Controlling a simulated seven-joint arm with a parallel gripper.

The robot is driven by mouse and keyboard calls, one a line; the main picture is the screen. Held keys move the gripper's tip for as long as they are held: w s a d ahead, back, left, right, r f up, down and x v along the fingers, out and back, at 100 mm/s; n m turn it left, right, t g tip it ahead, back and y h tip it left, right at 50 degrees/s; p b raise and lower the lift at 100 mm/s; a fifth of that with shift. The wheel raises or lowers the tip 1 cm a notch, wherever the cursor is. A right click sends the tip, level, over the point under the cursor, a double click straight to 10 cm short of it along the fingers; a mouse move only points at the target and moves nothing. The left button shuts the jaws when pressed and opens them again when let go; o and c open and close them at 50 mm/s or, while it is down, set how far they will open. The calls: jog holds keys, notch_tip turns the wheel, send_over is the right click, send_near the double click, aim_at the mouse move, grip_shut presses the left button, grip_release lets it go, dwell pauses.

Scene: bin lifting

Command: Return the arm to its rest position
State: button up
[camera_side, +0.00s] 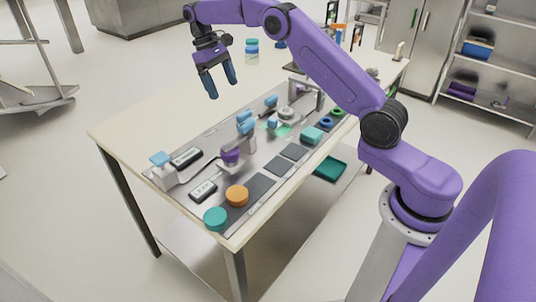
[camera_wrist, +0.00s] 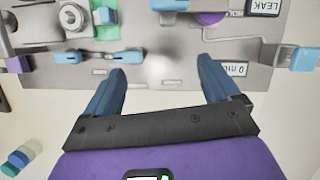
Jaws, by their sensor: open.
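My gripper (camera_side: 221,82) hangs from my purple arm above the back side of the table, with its two blue fingers spread apart and nothing between them. In the wrist view my gripper (camera_wrist: 162,88) is also open and empty, pointing over the edge of the grey panel (camera_wrist: 180,72). The fingertips look well clear of the panel (camera_side: 207,142) in the side view.
The panel carries blue handles (camera_side: 246,122), a purple knob (camera_side: 231,154), an orange disc (camera_side: 237,195) and a teal disc (camera_side: 215,217). A blue-and-white jar (camera_side: 252,50) stands at the back. A teal bin (camera_side: 330,168) sits below the table's front edge. The tabletop's left part (camera_side: 125,125) is bare.

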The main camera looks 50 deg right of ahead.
jog(key=s+a+r+n+t, duration=0.1)
jog(key=s+a+r+n, duration=0.2)
jog(key=s+a, duration=0.55)
jog(key=s+a+r+n+t, duration=0.25)
jog(key=s+a, duration=0.25)
jog(key=s, duration=0.6)
jog(key=s+d+f+n, duration=0.2)
jog(key=s, duration=0.9)
jog(key=s+d+f+n+y, duration=0.1)
jog(key=s+d+f+n, duration=0.2)
jog(key=s, duration=0.9)
jog(key=shift+w+t, duration=0.1)
jog(key=shift+t, duration=0.15)
